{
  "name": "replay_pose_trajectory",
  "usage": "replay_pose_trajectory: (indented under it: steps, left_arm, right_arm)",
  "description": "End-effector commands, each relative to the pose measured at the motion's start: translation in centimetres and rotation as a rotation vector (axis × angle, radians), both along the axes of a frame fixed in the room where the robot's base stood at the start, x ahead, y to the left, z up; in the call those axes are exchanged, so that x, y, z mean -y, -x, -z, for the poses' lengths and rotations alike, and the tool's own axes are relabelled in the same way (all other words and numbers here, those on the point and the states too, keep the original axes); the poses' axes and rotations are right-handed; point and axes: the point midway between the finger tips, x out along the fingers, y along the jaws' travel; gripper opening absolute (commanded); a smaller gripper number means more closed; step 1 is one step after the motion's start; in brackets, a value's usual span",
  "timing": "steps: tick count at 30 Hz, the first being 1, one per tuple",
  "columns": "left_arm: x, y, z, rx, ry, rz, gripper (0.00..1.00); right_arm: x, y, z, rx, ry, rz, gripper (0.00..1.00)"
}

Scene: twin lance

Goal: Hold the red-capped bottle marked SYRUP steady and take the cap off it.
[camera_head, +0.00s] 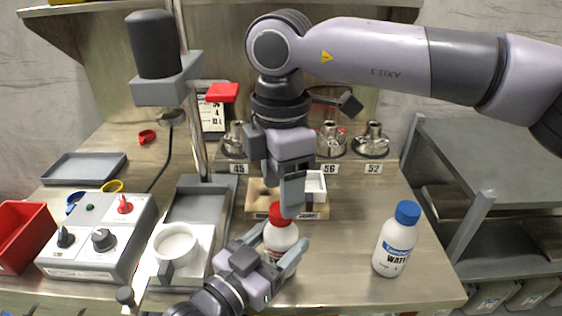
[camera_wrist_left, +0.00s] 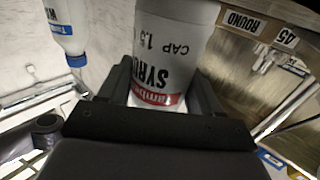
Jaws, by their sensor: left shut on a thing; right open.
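The white SYRUP bottle (camera_head: 281,238) stands upright on the steel worktop at the front middle, its red cap (camera_head: 280,209) on top. My left gripper (camera_head: 279,250) is shut on the bottle's body from the front. In the left wrist view the bottle (camera_wrist_left: 174,50) fills the space between the fingers, its lettering upside down; the cap is out of that frame. My right gripper (camera_head: 291,205) reaches down from above, open, with one finger beside and partly over the cap. Its other finger is hidden, and I cannot tell whether it touches the cap.
A blue-capped WATER bottle (camera_head: 395,240) stands to the right. A grey post stand (camera_head: 195,120), a control box (camera_head: 97,237) and a red bin (camera_head: 22,237) are left. Metal weights (camera_head: 372,141) line the back.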

Motion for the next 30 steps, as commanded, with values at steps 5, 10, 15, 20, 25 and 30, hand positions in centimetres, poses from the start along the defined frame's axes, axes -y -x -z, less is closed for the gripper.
replay_pose_trajectory:
  steps: [5,10,15,20,25,30]
  left_arm:
    - [0.0,0.0,0.1,-0.002,-0.001,0.0,0.0]
    - [0.0,0.0,0.1,-0.002,-0.001,0.0,0.0]
    - [0.0,0.0,0.1,-0.002,-0.001,0.0,0.0]
    - [0.0,0.0,0.1,-0.002,-0.001,0.0,0.0]
    - [0.0,0.0,0.1,-0.002,-0.001,0.0,0.0]
    - [0.0,0.0,0.1,-0.002,-0.001,0.0,0.0]
  right_arm:
    - [0.0,0.0,2.4,-0.001,-0.001,0.0,0.61]
    - [0.0,0.0,3.3,0.0,-0.001,-0.001,0.61]
    - [0.0,0.0,3.4,0.001,-0.001,-0.001,0.61]
    - [0.0,0.0,3.4,0.0,-0.001,-0.001,0.38]
    - [0.0,0.0,3.4,0.0,-0.001,-0.002,0.02]
    - [0.0,0.0,3.4,0.0,-0.001,-0.011,0.02]
